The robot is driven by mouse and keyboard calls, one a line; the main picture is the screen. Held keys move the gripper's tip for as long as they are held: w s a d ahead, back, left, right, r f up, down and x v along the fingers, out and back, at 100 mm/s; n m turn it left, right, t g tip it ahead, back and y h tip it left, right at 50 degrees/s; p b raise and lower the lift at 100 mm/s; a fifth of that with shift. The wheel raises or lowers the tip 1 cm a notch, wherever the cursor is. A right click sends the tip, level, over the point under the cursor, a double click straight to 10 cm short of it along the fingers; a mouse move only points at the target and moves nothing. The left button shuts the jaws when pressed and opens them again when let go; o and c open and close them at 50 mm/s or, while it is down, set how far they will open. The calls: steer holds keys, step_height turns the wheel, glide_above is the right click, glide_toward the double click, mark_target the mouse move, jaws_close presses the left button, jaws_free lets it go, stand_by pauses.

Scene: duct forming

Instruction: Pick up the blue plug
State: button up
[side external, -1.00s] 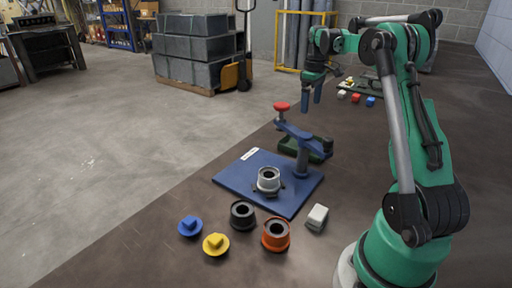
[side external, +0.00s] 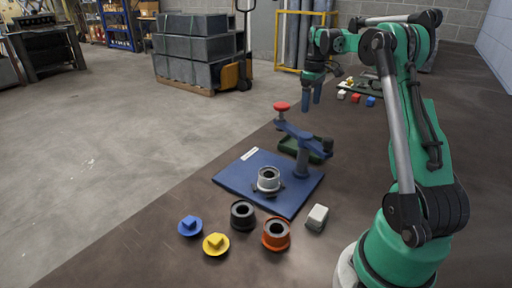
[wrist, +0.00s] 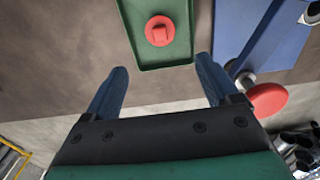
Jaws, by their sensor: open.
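The blue plug (side external: 190,226) lies on the brown table at the front left in the side view, beside the yellow plug (side external: 215,244). It has a round flange with a raised block on top. My gripper (side external: 311,97) is open and empty, pointing down well behind and above it, past the blue press. In the wrist view my gripper (wrist: 160,88) shows two blue fingers spread wide with nothing between them. The blue plug does not show in the wrist view.
A blue base plate (side external: 240,178) with a grey ring (side external: 268,179) and red-knobbed press stands mid-table. Black (side external: 243,214) and orange rings (side external: 276,234) and a white block (side external: 317,217) lie in front. A green tray (wrist: 185,55) holds a red plug (wrist: 160,31).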

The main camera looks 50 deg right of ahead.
step_height(320, 180, up, 5)
steer(key=w+a, duration=0.1)
steer(key=a, duration=0.1)
steer(key=w+a, duration=0.4)
steer(key=a, duration=0.1)
steer(key=shift+a+r, duration=0.1)
steer(key=shift+r, duration=0.05)
steer(key=w+a, duration=0.3)
steer(key=a, duration=0.6)
glide_above(190, 221)
step_height(190, 221, down, 12)
steer(key=shift+f, duration=3.25)
